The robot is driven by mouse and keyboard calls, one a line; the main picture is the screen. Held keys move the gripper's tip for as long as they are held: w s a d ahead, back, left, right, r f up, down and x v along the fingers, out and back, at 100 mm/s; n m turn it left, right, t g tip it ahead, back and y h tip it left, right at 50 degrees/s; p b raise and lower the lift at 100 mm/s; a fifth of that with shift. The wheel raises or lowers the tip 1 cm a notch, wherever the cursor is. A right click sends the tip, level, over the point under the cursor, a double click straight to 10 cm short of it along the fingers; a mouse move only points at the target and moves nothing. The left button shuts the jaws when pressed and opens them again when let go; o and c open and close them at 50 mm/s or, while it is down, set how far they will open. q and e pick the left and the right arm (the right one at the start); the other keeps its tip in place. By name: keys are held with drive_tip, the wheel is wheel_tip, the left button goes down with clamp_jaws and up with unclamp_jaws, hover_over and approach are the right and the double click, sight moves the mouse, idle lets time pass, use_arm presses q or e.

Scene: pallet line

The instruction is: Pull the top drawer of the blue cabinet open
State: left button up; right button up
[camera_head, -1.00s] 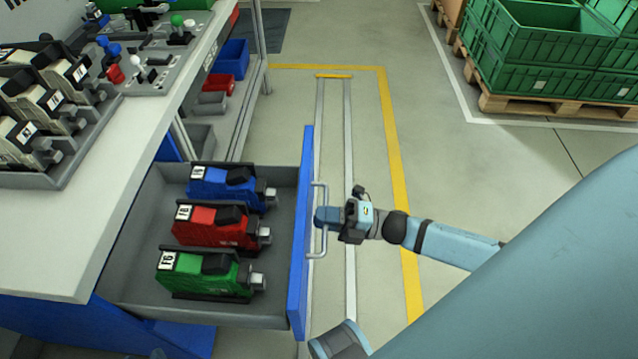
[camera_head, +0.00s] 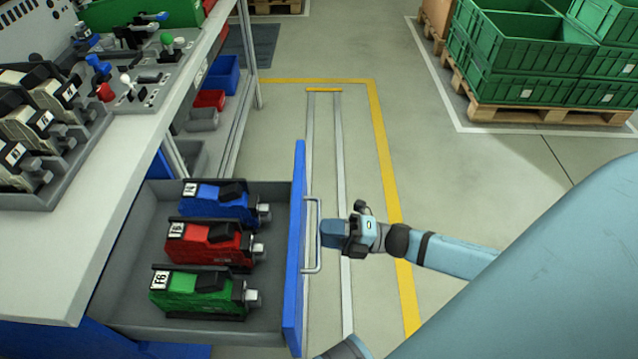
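The top drawer (camera_head: 270,318) of the blue cabinet (camera_head: 70,340) stands pulled well out from under the worktop. Its blue front (camera_head: 294,270) faces right and carries a pale bar handle (camera_head: 318,262). Inside lie a blue device (camera_head: 215,207), a red device (camera_head: 208,248) and a green device (camera_head: 200,298). My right gripper (camera_head: 324,234) is just right of the handle, its blue-grey fingers pointing at it with a slight gap or bare contact. From this angle I cannot tell how wide its fingers are. My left gripper is not in view.
The worktop (camera_head: 60,270) above the drawer bears a tray of grey devices (camera_head: 40,120) and levers. Green crates (camera_head: 530,60) stand on a wooden pallet (camera_head: 540,112) at the back right. The floor between, with yellow lines (camera_head: 388,190), is clear.

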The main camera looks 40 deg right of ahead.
use_arm(q)
drive_tip(key=shift+p, duration=0.35)
use_arm(e)
drive_tip(key=v, duration=1.1)
drive_tip(key=shift+s+d, duration=0.25)
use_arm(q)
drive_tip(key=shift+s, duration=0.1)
